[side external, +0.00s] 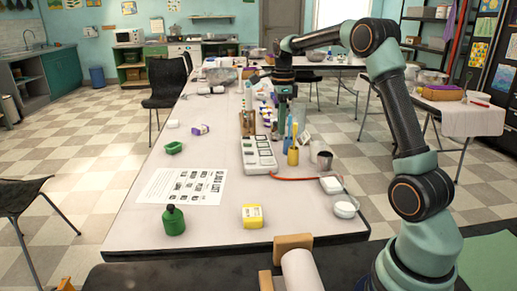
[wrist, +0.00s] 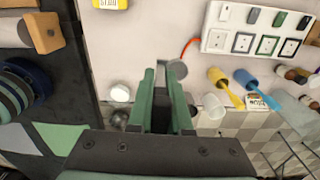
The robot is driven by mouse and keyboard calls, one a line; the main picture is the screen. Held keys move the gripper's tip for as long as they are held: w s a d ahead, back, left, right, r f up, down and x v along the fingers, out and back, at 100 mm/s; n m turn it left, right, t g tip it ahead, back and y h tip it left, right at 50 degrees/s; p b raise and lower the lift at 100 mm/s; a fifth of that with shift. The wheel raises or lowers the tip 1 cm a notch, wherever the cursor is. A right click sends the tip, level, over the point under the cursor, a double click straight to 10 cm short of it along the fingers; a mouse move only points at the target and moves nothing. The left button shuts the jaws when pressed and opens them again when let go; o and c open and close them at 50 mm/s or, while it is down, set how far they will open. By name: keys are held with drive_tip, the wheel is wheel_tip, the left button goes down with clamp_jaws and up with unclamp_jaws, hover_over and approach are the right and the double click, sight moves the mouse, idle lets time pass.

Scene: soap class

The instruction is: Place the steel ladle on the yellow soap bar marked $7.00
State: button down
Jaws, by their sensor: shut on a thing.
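The yellow soap bar (side external: 252,216) lies flat near the front of the table. Its pale label is too small to read. Its edge also shows at the top of the wrist view (wrist: 109,3). My gripper (side external: 283,98) is above the far part of the table in the side view. In the wrist view, my gripper (wrist: 164,75) has its green jaws close together on a grey metal piece (wrist: 176,68), apparently the steel ladle's round end. The rest of the ladle is hidden by the jaws, and I cannot make it out in the side view.

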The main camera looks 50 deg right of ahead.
drive_tip(key=a+r, duration=0.3)
drive_tip(key=a, duration=0.7)
hover_over(253, 216)
wheel_tip(253, 216, down, 14)
drive_tip(key=shift+f, duration=2.65)
drive_tip(key=shift+f, duration=0.15)
drive_tip(key=c, duration=0.8)
unclamp_jaws()
drive_tip(key=shift+c, duration=0.2)
